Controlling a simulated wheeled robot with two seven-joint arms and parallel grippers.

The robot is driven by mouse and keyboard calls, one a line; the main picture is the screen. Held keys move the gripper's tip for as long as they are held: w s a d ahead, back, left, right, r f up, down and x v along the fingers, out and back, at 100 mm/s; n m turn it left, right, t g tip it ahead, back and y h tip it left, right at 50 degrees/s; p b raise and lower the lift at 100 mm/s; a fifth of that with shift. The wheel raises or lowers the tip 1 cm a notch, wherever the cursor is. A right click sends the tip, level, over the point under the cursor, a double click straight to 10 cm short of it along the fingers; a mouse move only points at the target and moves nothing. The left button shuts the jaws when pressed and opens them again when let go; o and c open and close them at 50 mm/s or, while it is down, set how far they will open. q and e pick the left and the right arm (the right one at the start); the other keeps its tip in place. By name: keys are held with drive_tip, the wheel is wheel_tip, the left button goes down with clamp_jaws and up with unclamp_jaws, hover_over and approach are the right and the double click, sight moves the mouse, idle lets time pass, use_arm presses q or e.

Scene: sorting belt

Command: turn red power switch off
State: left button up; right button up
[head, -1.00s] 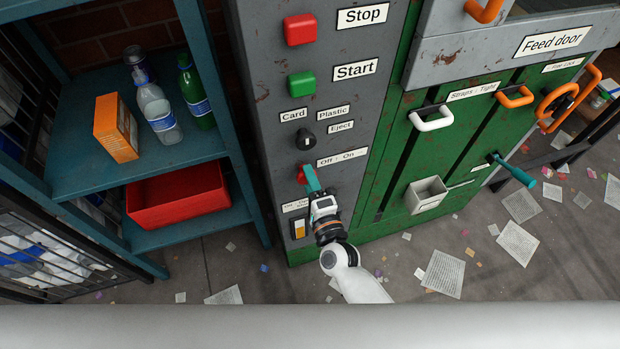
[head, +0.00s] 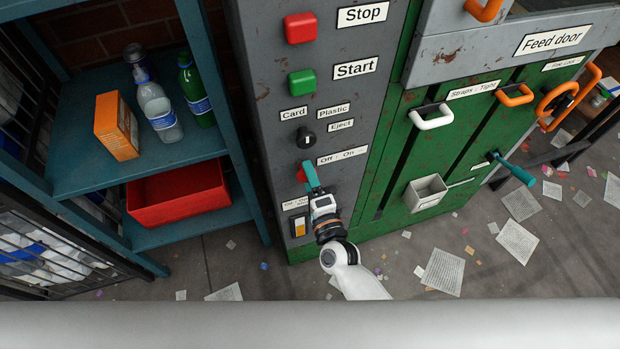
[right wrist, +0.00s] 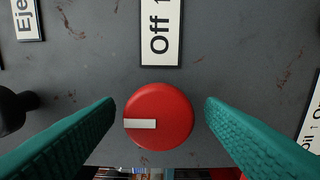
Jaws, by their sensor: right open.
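The red power switch is a round red knob (right wrist: 159,115) on the grey panel, with a white bar running from its centre to its left edge in the right wrist view. In the head view only a little of the red knob (head: 300,175) shows beside my fingers. A white "Off" label (right wrist: 160,30) sits above the knob in the wrist view; the head view shows it as "Off - On" (head: 343,156). My right gripper (right wrist: 160,118) is open, its teal fingers on either side of the knob with gaps visible. My left gripper is not in view.
A black selector knob (head: 306,139) and green (head: 301,83) and red (head: 300,28) buttons are higher on the panel. A small rocker switch (head: 298,227) is below. A teal shelf (head: 90,170) with bottles stands left. Papers litter the floor.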

drive_tip(key=shift+s, duration=0.1)
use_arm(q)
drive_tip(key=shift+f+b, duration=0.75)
use_arm(e)
drive_tip(key=v, duration=1.2)
drive_tip(key=s+d+f+n+g+h, duration=0.1)
drive_tip(key=s+d+f+n+g, duration=0.2)
drive_tip(key=f, duration=0.6)
drive_tip(key=s+d+f+n+g, duration=0.2)
drive_tip(key=f+n, duration=0.2)
drive_tip(key=f, duration=0.5)
drive_tip(key=s+d+f+n+g+h, duration=0.1)
drive_tip(key=s+d+f+n+g, duration=0.2)
drive_tip(key=f, duration=0.7)
drive_tip(key=s+d+f+n+g+h, duration=0.1)
drive_tip(key=s+d+f+n+g, duration=0.1)
drive_tip(key=s+d+f, duration=0.2)
drive_tip(key=s+d+f+n+g+h, duration=0.1)
drive_tip(key=s+d+f+n+g, duration=0.1)
drive_tip(key=s+f, duration=0.3)
drive_tip(key=s+d+f+n+g+h, duration=0.1)
drive_tip(key=s+d+f+g, duration=0.3)
drive_tip(key=s, duration=0.7)
drive_tip(key=shift+d+f+n+h, duration=0.25)
drive_tip(key=shift+d+n+h, duration=0.05)
drive_tip(key=shift+d+n, duration=0.55)
drive_tip(key=shift+a, duration=0.1)
drive_tip(key=shift+c, duration=0.2)
